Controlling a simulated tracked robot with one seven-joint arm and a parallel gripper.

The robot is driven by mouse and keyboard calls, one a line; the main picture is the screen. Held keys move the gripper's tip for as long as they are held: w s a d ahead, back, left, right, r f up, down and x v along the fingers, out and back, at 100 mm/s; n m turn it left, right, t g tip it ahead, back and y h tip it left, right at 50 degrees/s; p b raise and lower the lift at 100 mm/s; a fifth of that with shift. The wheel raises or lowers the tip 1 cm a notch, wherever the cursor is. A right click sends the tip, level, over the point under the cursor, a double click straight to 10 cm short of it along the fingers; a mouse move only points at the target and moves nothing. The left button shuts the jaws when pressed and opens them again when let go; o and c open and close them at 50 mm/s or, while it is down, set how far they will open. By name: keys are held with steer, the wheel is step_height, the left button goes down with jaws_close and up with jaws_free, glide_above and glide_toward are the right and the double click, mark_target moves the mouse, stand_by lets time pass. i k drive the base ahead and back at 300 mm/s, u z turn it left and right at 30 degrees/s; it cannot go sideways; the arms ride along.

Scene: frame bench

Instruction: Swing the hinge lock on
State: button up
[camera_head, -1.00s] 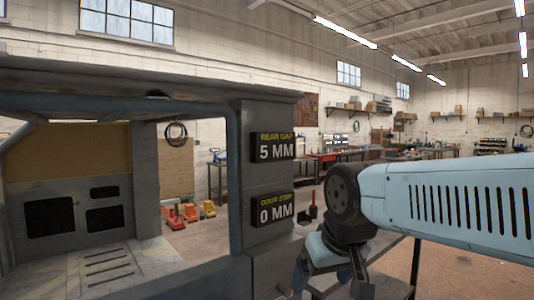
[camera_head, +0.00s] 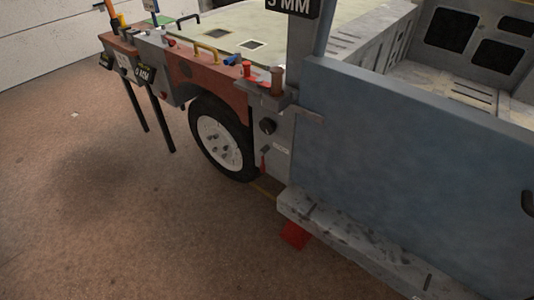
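A blue-grey door panel (camera_head: 410,160) fills the right of the view, beside a grey hinge post (camera_head: 273,150). A small bracket (camera_head: 308,115) shows at the door's front edge. A round dark knob (camera_head: 267,126) sits on the post, with a small red tab (camera_head: 263,162) and a pale label (camera_head: 281,149) below it. A red peg (camera_head: 247,69) and a brown cylinder (camera_head: 278,82) stand on top near the post. I cannot tell which part is the hinge lock. My gripper is not in view.
A wheel (camera_head: 222,145) sits under the red-brown fender (camera_head: 207,84). The floor at left is clear.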

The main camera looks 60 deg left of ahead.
mark_target(265, 149)
steer(key=z, duration=0.75)
steer(key=i, duration=0.1)
steer(key=u, duration=3)
steer(key=k, duration=0.8)
steer(key=u, duration=0.2)
steer(key=i, duration=0.8)
steer(key=z, duration=0.1)
